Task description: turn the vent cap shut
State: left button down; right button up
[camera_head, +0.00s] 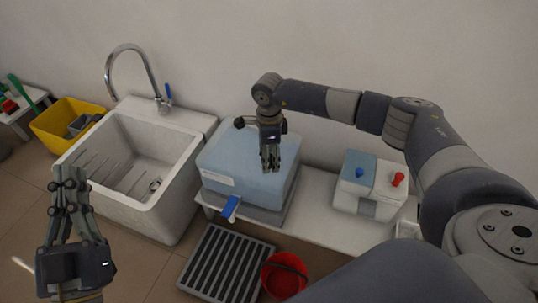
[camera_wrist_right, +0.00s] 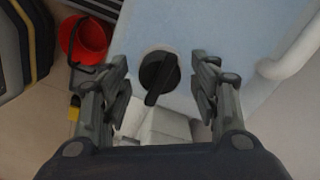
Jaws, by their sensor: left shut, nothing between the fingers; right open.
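The vent cap (camera_wrist_right: 158,74) is a round black knob with a raised bar, on the light blue container's top. In the right wrist view the bar points down and slightly left. My right gripper (camera_wrist_right: 161,68) is open, with its fingers on either side of the cap and visible gaps to it. In the head view my right gripper (camera_head: 270,167) points down over the blue container (camera_head: 235,165), and I cannot make out the cap clearly there. My left gripper (camera_head: 70,178) is shut and empty at the lower left, in front of the sink, away from the container.
A blue tap (camera_head: 231,207) sticks out low on the container's front. A white sink (camera_head: 180,205) stands left, a two-tone box with blue and red knobs (camera_head: 369,185) right. A red bucket (camera_head: 284,276) and a slatted grate (camera_head: 225,265) are below in front.

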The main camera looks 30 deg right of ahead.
notch_tip(320, 180, up, 12)
dwell(0.6)
